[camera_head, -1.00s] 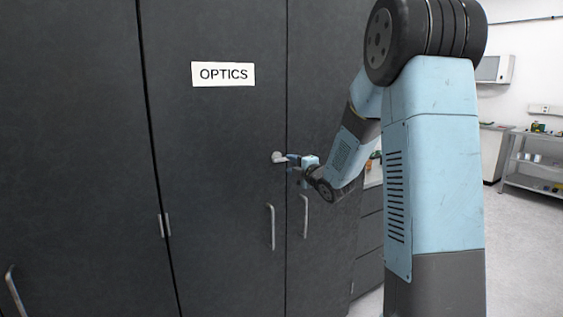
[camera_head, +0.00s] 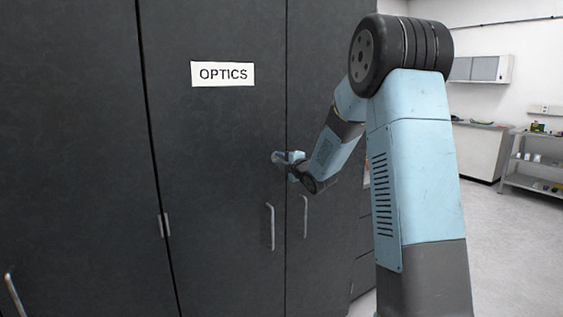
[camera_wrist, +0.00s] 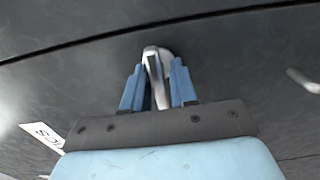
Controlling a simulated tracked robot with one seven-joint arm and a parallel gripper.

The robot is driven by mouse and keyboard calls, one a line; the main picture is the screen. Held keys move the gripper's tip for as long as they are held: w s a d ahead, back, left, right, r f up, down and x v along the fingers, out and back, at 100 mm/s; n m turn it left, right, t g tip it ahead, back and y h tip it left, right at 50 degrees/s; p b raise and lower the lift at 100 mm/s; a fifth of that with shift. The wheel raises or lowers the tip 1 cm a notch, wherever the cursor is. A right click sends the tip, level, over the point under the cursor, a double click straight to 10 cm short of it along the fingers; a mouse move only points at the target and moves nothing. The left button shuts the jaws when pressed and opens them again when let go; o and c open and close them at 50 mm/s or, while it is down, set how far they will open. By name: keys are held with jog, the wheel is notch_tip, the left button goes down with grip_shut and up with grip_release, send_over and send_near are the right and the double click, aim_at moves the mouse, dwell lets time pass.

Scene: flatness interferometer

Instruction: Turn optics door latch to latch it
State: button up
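The optics door (camera_head: 215,190) is a dark grey cabinet door with a white OPTICS sign (camera_head: 223,74). Its latch is a small metal lever, mostly hidden by my gripper (camera_head: 283,158) in the head view. In the wrist view the latch (camera_wrist: 154,68) shows as a silver lever between the two blue fingers of my gripper (camera_wrist: 157,82). The fingers stand apart, one on each side of the lever, with a narrow gap visible on the right. I cannot tell whether the left finger touches it. The door looks flush with its neighbour at the seam.
Vertical bar handles (camera_head: 270,227) and (camera_head: 304,216) flank the door seam below the latch. A hinge (camera_head: 164,225) is on the door's left edge. Open floor (camera_head: 515,240) and a shelf rack (camera_head: 537,165) lie to the right.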

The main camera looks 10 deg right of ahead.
grip_shut()
jog(key=shift+m, duration=0.4)
jog(key=m, duration=0.2)
jog(key=shift+f+m, duration=0.1)
jog(key=shift+m, duration=0.3)
jog(key=m, duration=0.3)
jog(key=shift+m, duration=0.3)
jog(key=m, duration=0.5)
jog(key=shift+s, duration=0.1)
jog(key=m, duration=0.5)
jog(key=shift+f, duration=0.1)
jog(key=shift+o, duration=1.3)
grip_release()
